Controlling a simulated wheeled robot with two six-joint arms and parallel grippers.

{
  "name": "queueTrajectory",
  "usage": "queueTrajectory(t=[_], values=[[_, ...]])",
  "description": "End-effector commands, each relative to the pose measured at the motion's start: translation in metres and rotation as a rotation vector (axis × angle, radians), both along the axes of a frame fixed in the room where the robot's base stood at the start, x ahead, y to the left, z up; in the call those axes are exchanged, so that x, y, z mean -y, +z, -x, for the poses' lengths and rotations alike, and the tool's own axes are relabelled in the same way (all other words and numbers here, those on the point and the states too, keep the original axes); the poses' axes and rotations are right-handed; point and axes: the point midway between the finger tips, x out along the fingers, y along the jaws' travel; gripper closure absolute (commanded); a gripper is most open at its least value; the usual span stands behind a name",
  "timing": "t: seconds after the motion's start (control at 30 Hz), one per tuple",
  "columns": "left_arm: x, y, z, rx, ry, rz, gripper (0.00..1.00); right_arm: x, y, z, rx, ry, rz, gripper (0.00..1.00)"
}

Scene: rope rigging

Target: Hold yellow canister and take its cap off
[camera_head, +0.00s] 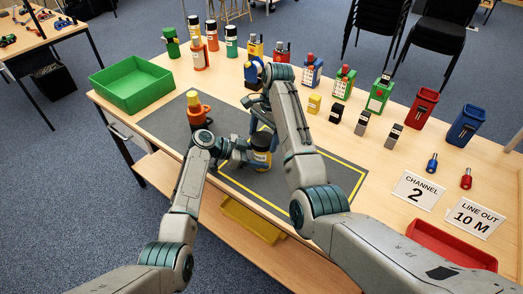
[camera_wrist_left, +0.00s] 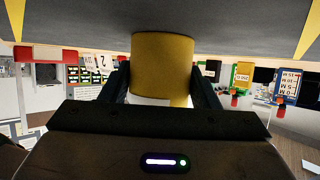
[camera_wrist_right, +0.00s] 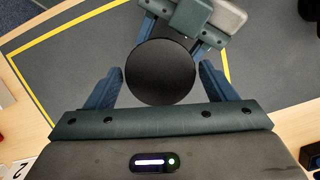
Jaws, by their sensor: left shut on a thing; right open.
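The yellow canister (camera_head: 261,159) stands on the grey mat, with a black cap on top. My left gripper (camera_head: 250,155) is shut on the canister's side; in the left wrist view the yellow body (camera_wrist_left: 163,62) sits between its fingers, with a pale label partly hidden. My right gripper (camera_wrist_right: 163,88) is open, pointing down over the canister. In the right wrist view the round black cap (camera_wrist_right: 160,72) lies between its spread fingers, with visible gaps at both sides.
An orange container (camera_head: 198,112) stands on the mat (camera_head: 165,122) to the left. A green bin (camera_head: 131,86) is at the table's left end. Several bottles, boxes and small blocks line the back. Two signs and a red tray (camera_head: 450,245) are at the right.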

Motion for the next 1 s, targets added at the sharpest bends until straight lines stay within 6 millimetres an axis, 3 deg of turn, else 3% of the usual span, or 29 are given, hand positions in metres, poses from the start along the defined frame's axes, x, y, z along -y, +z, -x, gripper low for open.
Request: queueTrajectory(t=[0.2, 1.0], values=[[0.0, -0.0001, 0.0, 0.0, 0.0, 0.0, 0.72, -0.0005, -0.0004, -0.0005, 0.0, 0.144, -0.001, 0.22], [0.0, -0.0001, 0.0, 0.0, 0.0, 0.0, 0.72, 0.0006, -0.0004, 0.0041, 0.002, -0.787, -0.001, 0.22]])
